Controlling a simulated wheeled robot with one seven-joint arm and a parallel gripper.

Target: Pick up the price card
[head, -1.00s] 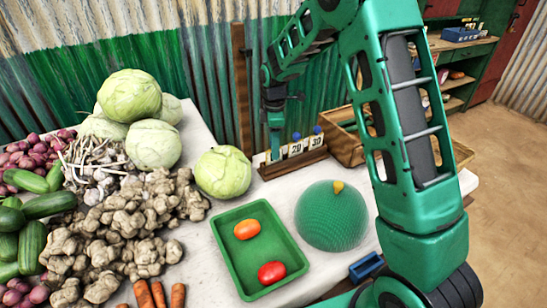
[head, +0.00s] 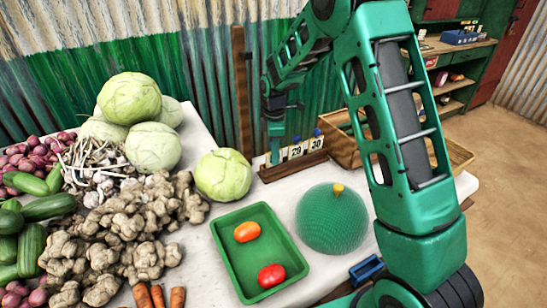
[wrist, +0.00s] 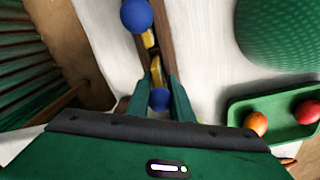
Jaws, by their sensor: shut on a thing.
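The price cards stand in a row in a dark wooden rack (head: 293,167) at the back of the table. The cards reading 20 (head: 296,152) and 30 (head: 316,144) show in the head view. In the wrist view, blue balls (wrist: 137,16) top yellow-edged cards. My gripper (wrist: 161,84) is at the rack's left end, pointing down, shut on a price card whose blue ball (wrist: 159,99) shows between the fingers. The held card's face is mostly hidden. I cannot tell whether its foot is clear of the rack.
A green tray (head: 228,272) with two tomatoes, a green dome (head: 332,222) and a cabbage (head: 223,176) stand in front of the rack. A wooden crate (head: 340,150) is to its right. A corrugated wall (head: 200,80) rises close behind. Vegetables crowd the left side.

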